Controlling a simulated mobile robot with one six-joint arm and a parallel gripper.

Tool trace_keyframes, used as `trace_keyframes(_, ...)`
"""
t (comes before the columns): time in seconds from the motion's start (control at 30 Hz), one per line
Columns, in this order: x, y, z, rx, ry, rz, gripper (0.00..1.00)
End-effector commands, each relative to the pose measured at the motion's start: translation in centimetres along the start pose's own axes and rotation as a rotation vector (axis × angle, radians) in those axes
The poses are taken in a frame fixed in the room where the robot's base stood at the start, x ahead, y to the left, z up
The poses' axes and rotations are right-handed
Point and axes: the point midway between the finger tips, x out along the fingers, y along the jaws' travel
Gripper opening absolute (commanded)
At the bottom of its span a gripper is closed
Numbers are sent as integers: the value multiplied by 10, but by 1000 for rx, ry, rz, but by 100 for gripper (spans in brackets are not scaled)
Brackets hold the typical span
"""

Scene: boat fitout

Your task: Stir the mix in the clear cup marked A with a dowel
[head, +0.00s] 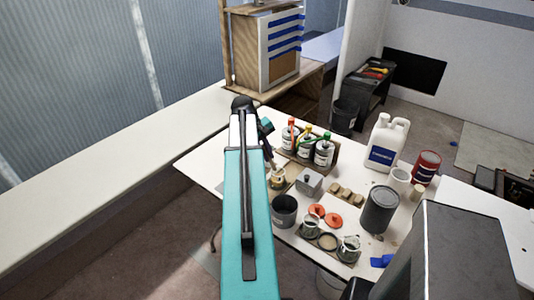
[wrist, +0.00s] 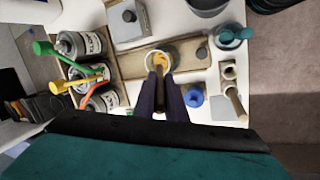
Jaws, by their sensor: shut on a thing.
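A small cup (wrist: 173,62) with orange-yellow mix in it stands on a wooden board (wrist: 130,66) in the wrist view. In the head view the cup (head: 277,181) is on the table just beyond my arm. I cannot read a mark A on it. My gripper (wrist: 160,88) is shut on a thin brown dowel (wrist: 159,73), seen almost end-on. The dowel's lower end is over or in the cup's mouth; its depth in the mix is hidden. My gripper shows small in the head view (head: 273,165), above the cup.
Several pump-top cans (head: 307,146) stand behind the cup. A grey block with a knob (head: 309,182) and a dark pot (head: 284,211) are close by. A holder (wrist: 229,72) with another dowel (wrist: 236,104) and a blue knob (wrist: 194,97) lie right of my gripper in the wrist view.

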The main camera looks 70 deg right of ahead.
Motion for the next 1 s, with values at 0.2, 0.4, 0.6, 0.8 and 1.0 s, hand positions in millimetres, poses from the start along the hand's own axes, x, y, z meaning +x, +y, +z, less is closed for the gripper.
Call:
trace_keyframes(0.2,13,0,0,0,0,0,0)
trace_keyframes(0.4,23,0,0,0,1,0,0)
trace_keyframes(0.6,34,0,0,0,0,0,0)
trace_keyframes(0.8,44,0,0,0,0,0,0)
trace_keyframes(1.0,54,0,0,0,1,0,0)
